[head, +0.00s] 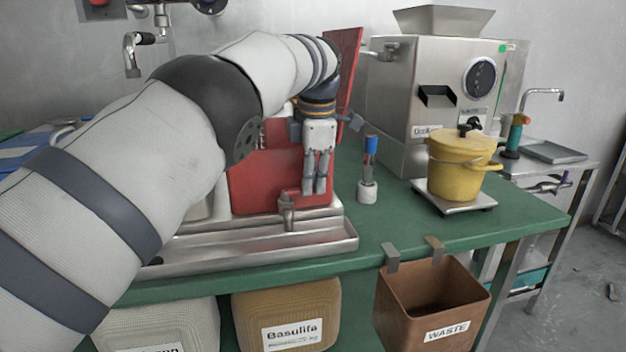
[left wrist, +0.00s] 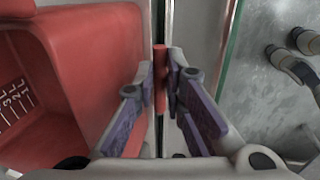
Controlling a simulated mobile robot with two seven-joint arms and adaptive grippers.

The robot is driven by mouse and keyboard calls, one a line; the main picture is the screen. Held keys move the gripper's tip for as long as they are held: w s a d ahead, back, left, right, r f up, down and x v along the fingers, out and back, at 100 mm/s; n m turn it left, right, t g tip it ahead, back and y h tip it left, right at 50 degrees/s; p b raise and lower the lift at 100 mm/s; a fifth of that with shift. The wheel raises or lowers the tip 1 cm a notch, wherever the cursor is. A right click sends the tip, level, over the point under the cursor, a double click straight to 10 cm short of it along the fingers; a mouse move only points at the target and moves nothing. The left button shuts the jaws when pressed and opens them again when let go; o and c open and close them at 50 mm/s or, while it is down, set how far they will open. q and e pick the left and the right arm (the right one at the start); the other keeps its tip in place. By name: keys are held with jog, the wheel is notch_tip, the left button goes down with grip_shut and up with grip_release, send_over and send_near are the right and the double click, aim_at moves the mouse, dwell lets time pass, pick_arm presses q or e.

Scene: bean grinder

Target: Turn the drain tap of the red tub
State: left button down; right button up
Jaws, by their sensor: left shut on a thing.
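The red tub (head: 262,180) stands on a metal drip tray (head: 255,245) on the green table. Its drain tap (head: 287,210) is low on the front, with a metal spout pointing down over the tray. My left gripper (head: 315,190) reaches down in front of the tub's right side. In the left wrist view, the tub (left wrist: 90,65) fills the left side. There, the fingers of my left gripper (left wrist: 163,88) are shut on the red tap handle (left wrist: 160,70). The handle is partly hidden between the fingertips. My right gripper cannot be made out.
A red panel (head: 350,75) stands upright behind my left wrist. A blue-topped tool in a white holder (head: 367,190) stands right of the gripper. A yellow pot (head: 458,165) and a grinder (head: 400,110) are further right. A brown waste bin (head: 425,305) hangs at the table's front.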

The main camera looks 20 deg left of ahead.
dwell(0.4)
pick_arm(q)
jog(key=c, duration=1.7)
grip_release()
jog(key=shift+a, duration=0.1)
jog(key=shift+o, duration=0.2)
